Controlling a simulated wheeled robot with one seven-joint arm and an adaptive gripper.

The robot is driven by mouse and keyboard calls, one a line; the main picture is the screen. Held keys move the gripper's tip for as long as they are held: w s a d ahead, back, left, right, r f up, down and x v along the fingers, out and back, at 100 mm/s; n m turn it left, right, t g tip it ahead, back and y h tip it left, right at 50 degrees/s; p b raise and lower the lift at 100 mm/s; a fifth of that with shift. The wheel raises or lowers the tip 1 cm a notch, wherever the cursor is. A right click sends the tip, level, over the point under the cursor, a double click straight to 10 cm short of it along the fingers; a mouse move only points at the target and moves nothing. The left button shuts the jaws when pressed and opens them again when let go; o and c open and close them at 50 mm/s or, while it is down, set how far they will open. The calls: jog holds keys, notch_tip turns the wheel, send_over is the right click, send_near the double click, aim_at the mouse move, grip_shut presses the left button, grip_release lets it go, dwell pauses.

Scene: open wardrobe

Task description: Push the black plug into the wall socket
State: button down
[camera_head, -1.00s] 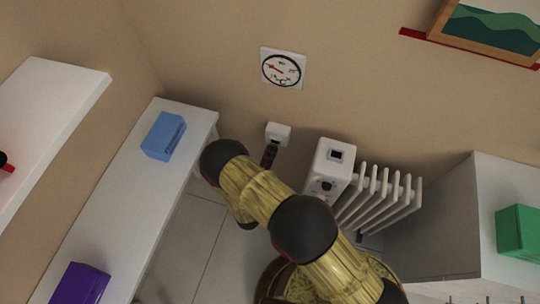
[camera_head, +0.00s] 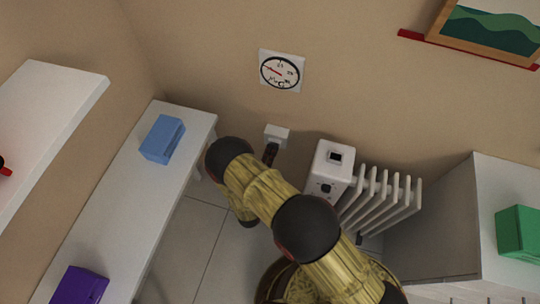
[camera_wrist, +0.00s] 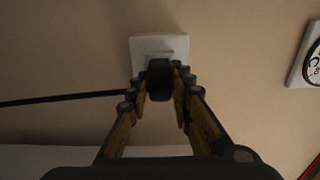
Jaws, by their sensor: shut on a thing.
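The white wall socket (camera_head: 277,135) is on the beige wall, left of the heater; it also shows in the wrist view (camera_wrist: 176,43). My gripper (camera_head: 270,155) is right at the socket, mostly hidden behind my arm in the head view. In the wrist view my gripper (camera_wrist: 160,80) is shut on the black plug (camera_wrist: 159,75), with a finger on each side. The plug is in front of the socket's lower part and overlaps it. I cannot tell how deep the plug is in. A black cable (camera_wrist: 60,99) runs left from the gripper.
A white heater (camera_head: 333,168) with ribs stands close right of the socket. A round dial (camera_head: 281,71) hangs above it. A white bench (camera_head: 128,190) at left carries a blue box (camera_head: 162,139) and a purple box (camera_head: 79,285). A green box (camera_head: 518,232) sits at right.

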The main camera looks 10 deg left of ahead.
jog(key=shift+w, duration=0.3)
jog(key=c, duration=1.6)
grip_release()
jog(key=shift+o, duration=0.5)
jog(key=s, duration=1.1)
jog(key=shift+s+a, duration=0.4)
jog(key=shift+a, duration=0.05)
